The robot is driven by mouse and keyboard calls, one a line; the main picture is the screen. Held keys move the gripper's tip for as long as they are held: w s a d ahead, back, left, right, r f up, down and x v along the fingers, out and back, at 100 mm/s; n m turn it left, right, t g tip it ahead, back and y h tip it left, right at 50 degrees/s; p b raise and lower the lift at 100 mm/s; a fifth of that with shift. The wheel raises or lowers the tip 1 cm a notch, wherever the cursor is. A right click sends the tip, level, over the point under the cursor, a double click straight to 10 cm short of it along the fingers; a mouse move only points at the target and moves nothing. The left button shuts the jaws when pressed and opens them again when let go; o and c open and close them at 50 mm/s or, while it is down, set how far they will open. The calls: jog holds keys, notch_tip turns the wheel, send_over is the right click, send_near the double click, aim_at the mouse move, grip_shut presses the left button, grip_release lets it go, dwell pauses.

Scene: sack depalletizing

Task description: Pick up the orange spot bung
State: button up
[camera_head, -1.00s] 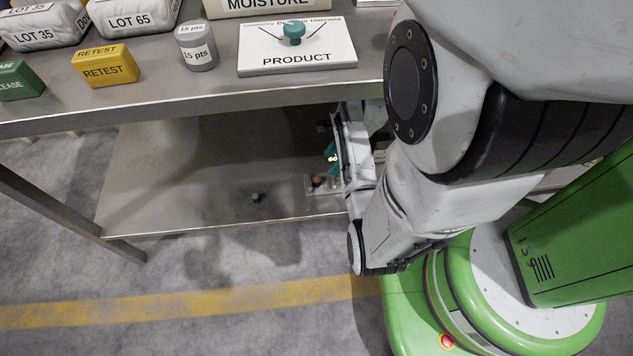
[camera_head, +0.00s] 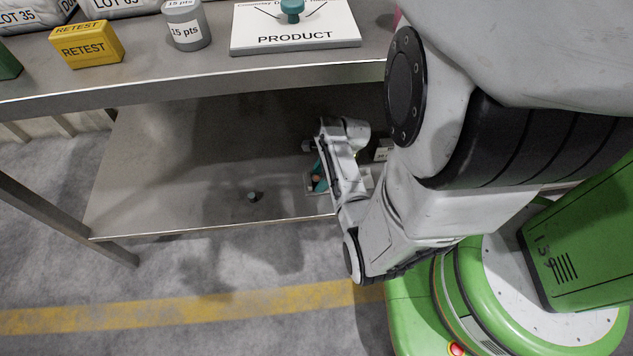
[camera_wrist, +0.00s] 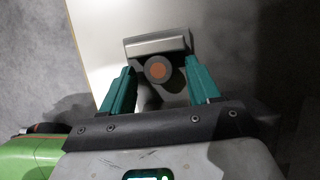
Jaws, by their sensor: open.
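The orange spot bung (camera_wrist: 158,71) shows in the wrist view as a round dark grey piece with an orange disc on top. It stands in front of a grey block and between the two teal fingers of my gripper (camera_wrist: 160,80). The fingers are open, one on each side, with gaps that look clear of the bung. In the head view the orange spot (camera_head: 316,179) is small and low on the under-shelf. My gripper (camera_head: 322,172) is right over it there, and my wrist hides much of the area.
A small dark teal-topped bung (camera_head: 253,196) stands on the lower shelf (camera_head: 170,190) to the left, with bare shelf around it. The upper table edge (camera_head: 200,88) overhangs. A PRODUCT card (camera_head: 295,38) with a teal bung (camera_head: 291,10) and a yellow RETEST block (camera_head: 87,45) are on top.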

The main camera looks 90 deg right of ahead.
grip_shut()
dwell(0.5)
jog(key=shift+r, duration=0.15)
